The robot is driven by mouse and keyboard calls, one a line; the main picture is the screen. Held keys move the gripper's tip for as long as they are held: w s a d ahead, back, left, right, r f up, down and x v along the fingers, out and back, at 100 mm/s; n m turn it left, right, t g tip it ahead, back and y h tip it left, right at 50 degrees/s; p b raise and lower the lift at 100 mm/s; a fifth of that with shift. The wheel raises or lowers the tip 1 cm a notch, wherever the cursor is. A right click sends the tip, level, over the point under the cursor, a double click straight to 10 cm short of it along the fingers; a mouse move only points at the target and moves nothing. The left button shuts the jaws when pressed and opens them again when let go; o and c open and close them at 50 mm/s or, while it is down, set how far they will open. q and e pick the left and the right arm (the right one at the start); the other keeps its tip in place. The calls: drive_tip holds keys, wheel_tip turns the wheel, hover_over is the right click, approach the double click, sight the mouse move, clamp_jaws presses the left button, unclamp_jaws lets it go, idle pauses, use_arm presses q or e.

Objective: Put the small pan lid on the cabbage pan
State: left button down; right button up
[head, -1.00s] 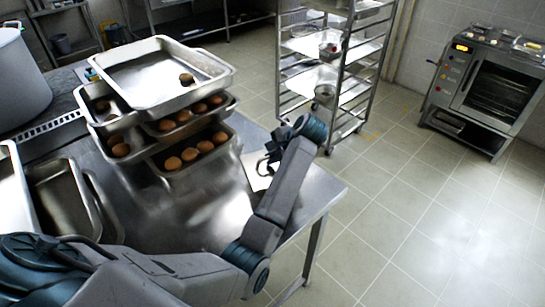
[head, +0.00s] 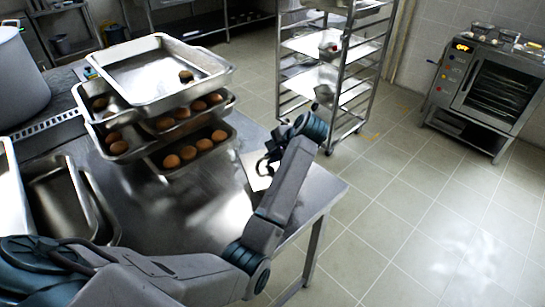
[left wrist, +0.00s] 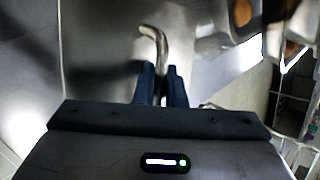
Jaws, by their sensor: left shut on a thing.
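My left gripper (head: 268,166) is over the right part of the steel table. In the left wrist view its fingers (left wrist: 161,84) are shut on a curved metal handle (left wrist: 154,38). The handle stands over a flat metal sheet (left wrist: 100,55), which looks like the small pan lid; its outline is partly hidden. In the head view a bright flat piece (head: 252,178) shows just under the gripper. I cannot pick out any cabbage, so I cannot tell which container is the cabbage pan. My right gripper is out of view.
Stacked steel pans (head: 152,83) with round brown items stand on the steel table (head: 205,215). A large pot (head: 18,80) is at the left, empty-looking pans (head: 62,205) at the near left. A rack trolley (head: 335,75) and an oven (head: 490,85) stand beyond open floor.

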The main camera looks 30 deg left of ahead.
use_arm(q)
drive_tip(key=c, duration=1.4)
unclamp_jaws()
drive_tip(key=b+v, duration=0.2)
drive_tip(key=v, duration=0.2)
drive_tip(key=shift+d+r, duration=0.15)
drive_tip(key=shift+d, duration=0.15)
drive_tip(key=p+v, duration=0.2)
drive_tip(key=v, duration=0.4)
drive_tip(key=shift+r, duration=0.2)
